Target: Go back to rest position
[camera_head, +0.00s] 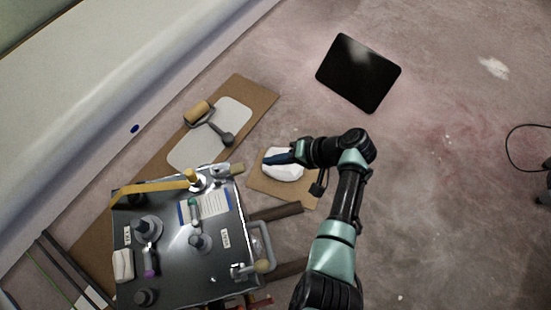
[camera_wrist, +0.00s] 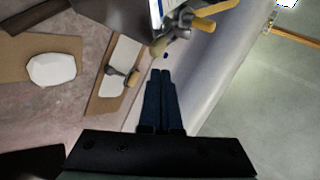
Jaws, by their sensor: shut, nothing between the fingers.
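My gripper (camera_head: 275,159) is at the end of my black and pale green arm, seen from above in the head view over a white rounded object on a brown board. In the wrist view my gripper (camera_wrist: 165,90) shows two dark blue fingers lying side by side, closed, with nothing between them. The fingers point toward the pale hull side and the edge of a work surface. The arm is bent, with the forearm reaching left from the elbow.
A dark cart top (camera_head: 180,270) with several tools stands left of my arm. A brown board (camera_head: 262,97) with a roller (camera_head: 198,112) lies by the white hull (camera_head: 90,90). A black panel (camera_head: 358,73) lies on the floor. The floor at right is mostly clear, with a black cable (camera_head: 508,140).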

